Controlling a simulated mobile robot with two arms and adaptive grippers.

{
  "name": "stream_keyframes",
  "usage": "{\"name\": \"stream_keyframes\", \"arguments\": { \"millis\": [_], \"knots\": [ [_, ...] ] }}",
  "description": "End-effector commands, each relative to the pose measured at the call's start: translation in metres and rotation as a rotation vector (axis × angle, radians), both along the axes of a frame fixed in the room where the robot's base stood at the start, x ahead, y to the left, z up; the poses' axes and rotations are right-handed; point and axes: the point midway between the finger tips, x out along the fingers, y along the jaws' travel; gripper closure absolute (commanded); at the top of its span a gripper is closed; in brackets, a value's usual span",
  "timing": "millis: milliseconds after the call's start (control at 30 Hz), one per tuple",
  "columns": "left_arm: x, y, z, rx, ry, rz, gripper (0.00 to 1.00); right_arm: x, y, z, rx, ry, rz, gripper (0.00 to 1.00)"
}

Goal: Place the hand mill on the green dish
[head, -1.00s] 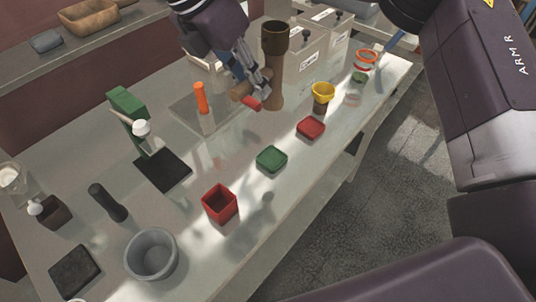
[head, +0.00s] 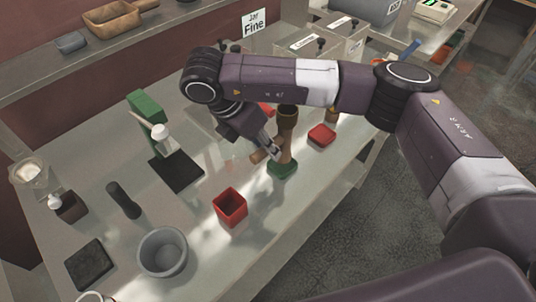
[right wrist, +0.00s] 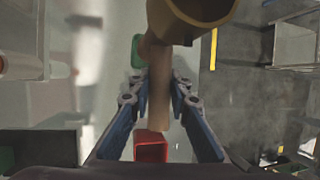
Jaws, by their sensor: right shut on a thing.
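The hand mill (head: 288,125) is a tall brown cylinder with a wider cup top and a pale wooden handle; it stands about upright over the green dish (head: 283,171). I cannot tell whether its base touches the dish. My right gripper (head: 273,152) is shut on the mill's handle. In the right wrist view the handle (right wrist: 159,100) lies between the fingers, with the cup top (right wrist: 195,12) above and a bit of the green dish (right wrist: 137,47) beyond. My left gripper is out of view.
A red square cup (head: 230,207) stands in front, and a red dish (head: 321,135) lies to the right. A grey mortar (head: 163,252), dark pestle (head: 124,201) and green stand (head: 147,108) are to the left. Boxes stand behind my right arm.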

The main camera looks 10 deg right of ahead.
Motion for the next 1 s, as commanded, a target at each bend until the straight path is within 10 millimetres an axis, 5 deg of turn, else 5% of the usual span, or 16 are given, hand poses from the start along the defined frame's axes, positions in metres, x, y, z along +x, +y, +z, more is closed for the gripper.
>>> {"name": "stream_keyframes", "arguments": {
  "millis": [200, 400, 433, 600, 1000],
  "knots": [
    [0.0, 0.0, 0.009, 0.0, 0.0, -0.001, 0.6, -0.001, 0.0, -0.028, -0.002, 0.002, -0.001, 1.0],
    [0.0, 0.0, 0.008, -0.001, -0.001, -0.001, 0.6, 0.0, 0.0, -0.031, -0.002, -0.002, -0.001, 1.0],
    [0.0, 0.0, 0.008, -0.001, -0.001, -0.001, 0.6, 0.0, 0.0, -0.032, -0.001, -0.001, 0.0, 0.82],
    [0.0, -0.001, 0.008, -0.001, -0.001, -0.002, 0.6, 0.0, 0.0, -0.032, -0.001, 0.001, 0.0, 0.65],
    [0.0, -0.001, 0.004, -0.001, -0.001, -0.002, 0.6, 0.0, 0.006, -0.023, 0.002, -0.002, 0.002, 0.65]
  ]
}}
